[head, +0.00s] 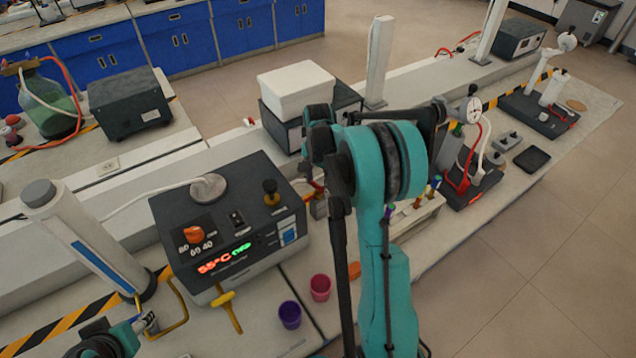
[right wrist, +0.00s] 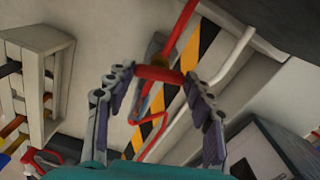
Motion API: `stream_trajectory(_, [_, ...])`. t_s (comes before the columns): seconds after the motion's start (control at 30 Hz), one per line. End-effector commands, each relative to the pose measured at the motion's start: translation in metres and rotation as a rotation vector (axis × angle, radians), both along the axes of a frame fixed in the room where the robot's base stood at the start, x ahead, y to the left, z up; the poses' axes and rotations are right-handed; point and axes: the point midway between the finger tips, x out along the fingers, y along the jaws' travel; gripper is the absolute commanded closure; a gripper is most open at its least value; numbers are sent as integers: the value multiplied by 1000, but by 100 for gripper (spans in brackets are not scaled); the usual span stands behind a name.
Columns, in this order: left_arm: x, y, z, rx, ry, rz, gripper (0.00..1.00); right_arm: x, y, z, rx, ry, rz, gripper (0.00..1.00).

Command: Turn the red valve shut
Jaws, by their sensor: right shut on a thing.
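The red valve handle (right wrist: 158,73) is a short red bar on a red line in the right wrist view. My right gripper (right wrist: 159,75) has its two jointed fingers on either side of it, with the fingertips at the bar's two ends, shut on it. In the head view my teal right arm covers much of the middle of the bench, and I cannot make out the grip on the valve there. A teal and black part of my left arm shows at the bottom left corner, but its jaws are not clear.
A black heater box (head: 237,225) with a red and green display stands left of my arm. Purple (head: 290,315) and pink (head: 320,288) cups stand in front. A white box (head: 296,88) is behind. A tube rack (right wrist: 40,80) and a white hose (right wrist: 235,58) flank the valve.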

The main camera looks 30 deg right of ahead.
Motion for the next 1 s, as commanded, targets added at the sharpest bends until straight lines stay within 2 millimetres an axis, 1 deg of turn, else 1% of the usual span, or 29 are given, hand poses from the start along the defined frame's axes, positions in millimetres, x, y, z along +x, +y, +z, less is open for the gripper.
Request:
stream_trajectory(0.2, [0,0,-2,0,0,0,44,0,0,0,0,0,-140,76])
stream_trajectory(0.4, [0,0,-2,0,0,0,44,0,0,0,0,0,-221,76])
stream_trajectory(0.6, [0,0,-2,0,0,0,44,0,0,0,0,0,-256,76])
stream_trajectory(1.0, [0,0,-2,0,0,0,44,0,0,0,0,-1,-263,76])
